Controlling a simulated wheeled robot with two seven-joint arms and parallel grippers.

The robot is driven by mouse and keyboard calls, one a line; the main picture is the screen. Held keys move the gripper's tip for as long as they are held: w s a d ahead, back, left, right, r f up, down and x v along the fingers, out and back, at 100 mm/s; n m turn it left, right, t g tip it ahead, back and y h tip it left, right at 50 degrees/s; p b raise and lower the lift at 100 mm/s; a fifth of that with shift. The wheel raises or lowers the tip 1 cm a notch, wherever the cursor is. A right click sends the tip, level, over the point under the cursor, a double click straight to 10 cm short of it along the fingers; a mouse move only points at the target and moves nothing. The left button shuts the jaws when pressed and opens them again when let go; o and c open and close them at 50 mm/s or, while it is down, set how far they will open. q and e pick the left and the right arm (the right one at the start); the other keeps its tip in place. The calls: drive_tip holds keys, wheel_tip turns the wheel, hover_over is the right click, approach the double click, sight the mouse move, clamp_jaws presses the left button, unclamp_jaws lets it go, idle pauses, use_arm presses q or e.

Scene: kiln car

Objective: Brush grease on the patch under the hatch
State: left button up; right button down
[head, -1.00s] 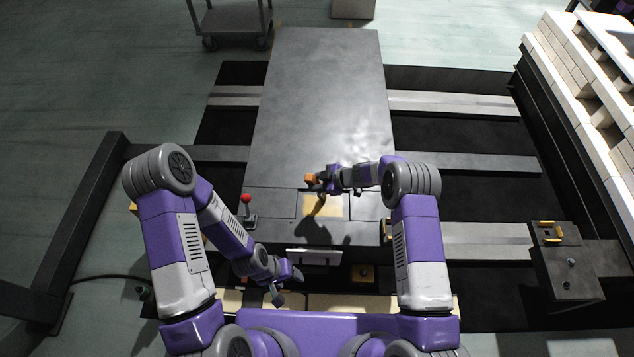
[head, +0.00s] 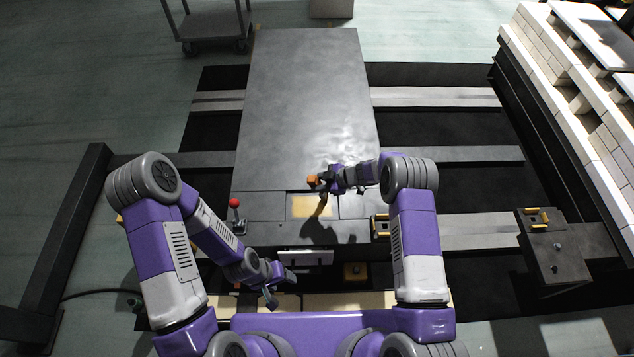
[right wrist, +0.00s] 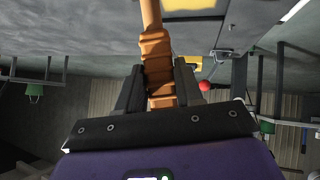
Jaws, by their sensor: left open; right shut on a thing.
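The pale yellow patch (head: 302,206) lies in a square opening in the grey deck (head: 300,100), with a dark shadow across its right part. My right gripper (head: 322,180) is above the deck just beyond the patch. It is shut on the brush, whose orange end (head: 313,182) shows in the head view. In the right wrist view the brush's ribbed orange handle (right wrist: 157,62) sits between the fingers; its bristles are out of sight. My left gripper (head: 280,287) is open and empty, low in front of the deck. I cannot tell which piece is the hatch.
A red-knobbed lever (head: 235,204) stands left of the patch. A white-faced part (head: 305,257) is at the deck's front edge. A dark block with yellow brackets (head: 552,250) is at the right, near pale brick stacks (head: 590,115). Dark gaps lie between the side beams.

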drive_tip(key=shift+s+a+p, duration=0.2)
drive_tip(key=shift+s+p, duration=0.3)
drive_tip(key=shift+s, duration=0.55)
drive_tip(key=shift+s+a+p, duration=0.2)
drive_tip(key=shift+s+p, duration=0.25)
drive_tip(key=shift+s, duration=0.6)
drive_tip(key=shift+w, duration=0.1)
drive_tip(key=shift+w+d+b, duration=0.15)
drive_tip(key=shift+w+b, duration=0.3)
drive_tip(key=shift+w, duration=0.35)
drive_tip(key=shift+w+d+b, duration=0.15)
drive_tip(key=shift+w+b, duration=0.25)
drive_tip(key=shift+w, duration=0.4)
drive_tip(key=shift+w+d+r, duration=0.1)
drive_tip(key=shift+w, duration=0.35)
